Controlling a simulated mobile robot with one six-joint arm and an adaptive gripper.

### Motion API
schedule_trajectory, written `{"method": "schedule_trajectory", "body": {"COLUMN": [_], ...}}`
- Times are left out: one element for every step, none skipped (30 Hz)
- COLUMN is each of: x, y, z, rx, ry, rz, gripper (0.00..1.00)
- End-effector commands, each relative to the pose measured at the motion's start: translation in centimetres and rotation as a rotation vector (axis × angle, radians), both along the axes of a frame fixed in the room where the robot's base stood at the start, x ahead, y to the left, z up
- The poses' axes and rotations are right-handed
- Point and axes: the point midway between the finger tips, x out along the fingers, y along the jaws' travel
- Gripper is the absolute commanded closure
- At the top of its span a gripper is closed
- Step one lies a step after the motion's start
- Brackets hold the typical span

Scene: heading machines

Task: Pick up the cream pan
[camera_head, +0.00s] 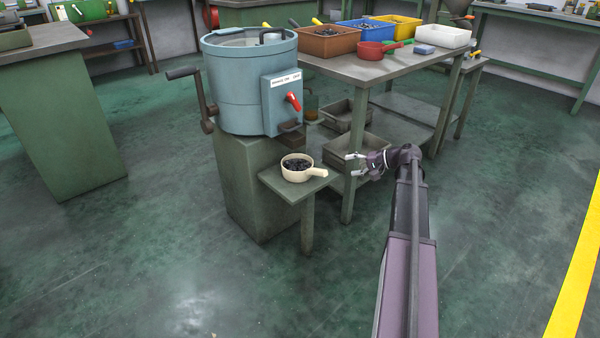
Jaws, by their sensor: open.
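The cream pan (296,176) is a small round pan with a short handle on its right side. It holds dark small pieces and sits upright on a small green side shelf (270,181) below the blue machine. My gripper (352,164) is to the right of the pan's handle, with its fingers pointing left. The fingers are apart, with nothing seen between them. A gap shows between the fingertips and the handle in the picture; the exact depth between them is hard to tell.
The blue drum machine (237,80) with a crank and red lever rises behind the pan. A workbench (385,68) with coloured bins and a red pan (372,51) stands behind my gripper. Grey trays (360,148) sit on its lower shelf. The floor in front is clear.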

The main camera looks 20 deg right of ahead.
Motion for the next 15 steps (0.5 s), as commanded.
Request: {"method": "schedule_trajectory", "body": {"x": [0.3, 0.4, 0.7, 0.9, 1.1, 1.5, 1.8, 2.1, 2.4, 2.7, 3.0, 3.3, 3.6, 3.8, 4.1], "y": [0.3, 0.5, 0.8, 1.1, 1.3, 1.8, 2.1, 2.4, 2.8, 3.1, 3.5, 3.8, 4.1, 4.3, 4.7], "z": [-0.4, -0.5, -0.7, -0.9, -1.1, -1.4, -1.6, -1.8, -2.0, -2.2, -2.4, -2.7, -2.8, -2.9, -3.1], "rx": [0.0, 0.0, 0.001, 0.001, 0.0, 0.0, 0.001, 0.001, 0.0, -0.001, -0.001, -0.001, -0.001, -0.001, -0.001], "ry": [0.0, 0.0, 0.001, 0.001, 0.0, 0.0, 0.001, 0.001, 0.002, 0.001, 0.001, 0.001, 0.001, 0.001, 0.001], "rz": [0.001, 0.001, 0.002, 0.002, 0.002, 0.002, 0.002, 0.002, 0.003, 0.003, 0.003, 0.002, 0.002, 0.002, 0.002], "gripper": [0.26, 0.26, 0.26, 0.26, 0.26, 0.26, 0.26, 0.26, 0.26, 0.26, 0.26, 0.26, 0.26, 0.26, 0.26]}}
